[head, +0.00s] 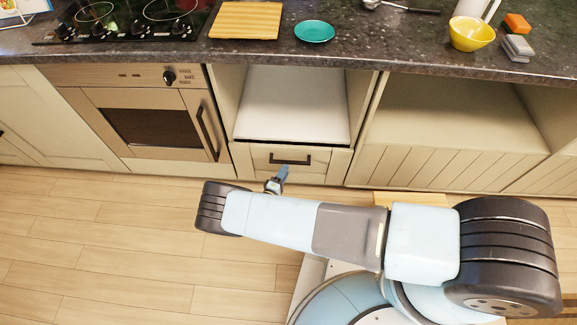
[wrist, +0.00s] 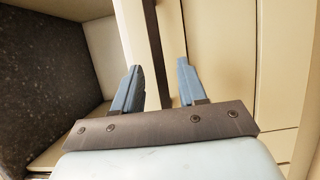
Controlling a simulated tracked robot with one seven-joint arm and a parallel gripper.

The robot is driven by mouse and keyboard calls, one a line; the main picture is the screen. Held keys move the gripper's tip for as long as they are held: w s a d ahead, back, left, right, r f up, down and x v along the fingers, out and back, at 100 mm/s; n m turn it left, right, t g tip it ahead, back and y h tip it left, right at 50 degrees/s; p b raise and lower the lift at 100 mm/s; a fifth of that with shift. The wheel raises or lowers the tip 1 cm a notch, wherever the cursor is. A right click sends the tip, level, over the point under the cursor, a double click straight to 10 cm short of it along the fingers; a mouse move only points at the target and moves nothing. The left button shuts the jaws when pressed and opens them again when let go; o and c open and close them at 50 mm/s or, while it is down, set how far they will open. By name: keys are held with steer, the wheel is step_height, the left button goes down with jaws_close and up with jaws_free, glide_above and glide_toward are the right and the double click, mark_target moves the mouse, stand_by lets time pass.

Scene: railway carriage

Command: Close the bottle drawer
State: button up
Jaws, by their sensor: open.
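A low cream drawer front (head: 315,164) with a black bar handle (head: 290,160) is below an open, pale-lined bay between the oven and a wide open cabinet. A dark line runs along its top edge. No bottles show, and I cannot tell how far the drawer is out. My gripper (head: 279,181) is just in front of and below the handle, and my arm hides part of it. In the wrist view my gripper (wrist: 157,76) is open, with its two blue fingers apart. A dark strip (wrist: 152,40) passes between them; I cannot tell whether it is the handle or a gap.
The oven (head: 150,125) is on the left, and the wide open cabinet (head: 450,110) is on the right. The dark countertop (head: 350,45) above holds a cutting board (head: 245,20), a teal plate (head: 315,31) and a yellow bowl (head: 470,34). The wooden floor (head: 120,240) at left is clear.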

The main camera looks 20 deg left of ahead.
steer(key=s+a, duration=0.1)
steer(key=s, duration=0.7)
steer(key=shift+a, duration=0.1)
stand_by(0.4)
